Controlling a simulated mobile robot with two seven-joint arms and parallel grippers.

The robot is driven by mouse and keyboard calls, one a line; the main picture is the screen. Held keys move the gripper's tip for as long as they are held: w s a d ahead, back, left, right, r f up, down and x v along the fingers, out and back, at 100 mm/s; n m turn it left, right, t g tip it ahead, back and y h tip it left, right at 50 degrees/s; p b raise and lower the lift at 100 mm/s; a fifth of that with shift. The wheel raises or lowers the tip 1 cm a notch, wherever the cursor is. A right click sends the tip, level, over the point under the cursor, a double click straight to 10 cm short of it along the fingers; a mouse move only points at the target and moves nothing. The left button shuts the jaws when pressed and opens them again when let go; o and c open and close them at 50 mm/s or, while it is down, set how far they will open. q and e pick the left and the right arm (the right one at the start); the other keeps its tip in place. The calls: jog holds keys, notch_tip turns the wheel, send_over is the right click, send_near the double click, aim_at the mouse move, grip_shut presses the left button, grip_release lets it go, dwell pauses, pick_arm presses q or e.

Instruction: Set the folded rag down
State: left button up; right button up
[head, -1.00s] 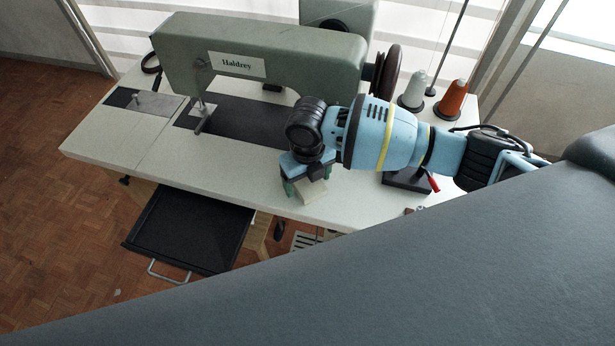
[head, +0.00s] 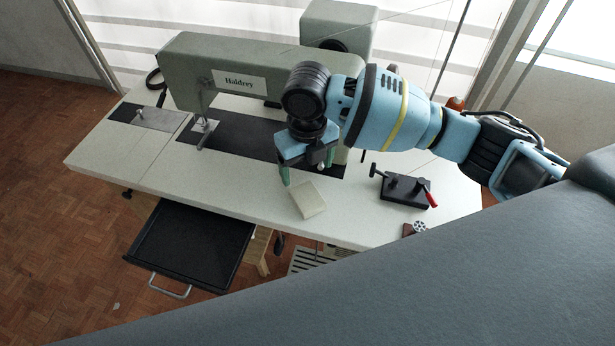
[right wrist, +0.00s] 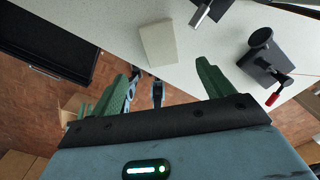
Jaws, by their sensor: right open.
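The folded rag (head: 309,200) is a flat cream block. It lies on the white table (head: 240,195) near the front edge, to the right of the middle. It also shows whole in the right wrist view (right wrist: 158,43), beyond the fingertips. My right gripper (head: 308,170) has green fingers spread apart and empty, raised above the table just behind the rag in the head view. The fingers also show in the right wrist view (right wrist: 166,78), with a clear gap to the rag. My left gripper is not in view.
A sewing machine (head: 265,62) stands behind, partly hidden by my right arm. A black clamp fixture with a red-tipped lever (head: 405,191) is right of the rag. A black drawer tray (head: 190,247) sits below the table front. The table left of the rag is clear.

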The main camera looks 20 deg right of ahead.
jog(key=shift+r, duration=0.65)
jog(key=s+a+f+m+t+y, duration=0.4)
jog(key=s+a+f+m+y, duration=0.5)
jog(key=f+m, duration=0.7)
jog(key=s+d+f+m+t+h, duration=0.2)
jog(key=s+d+f+m+h, duration=0.1)
jog(key=s+d+m, duration=0.5)
jog(key=s+d+f+m+t+h, duration=0.2)
jog(key=s+d+f+m+h, duration=0.2)
jog(key=s+d+m, duration=0.3)
jog(key=s+f+m, duration=0.1)
jog(key=s+m, duration=0.4)
jog(key=shift+s+d+f, duration=0.25)
jog(key=shift+d+f, duration=0.1)
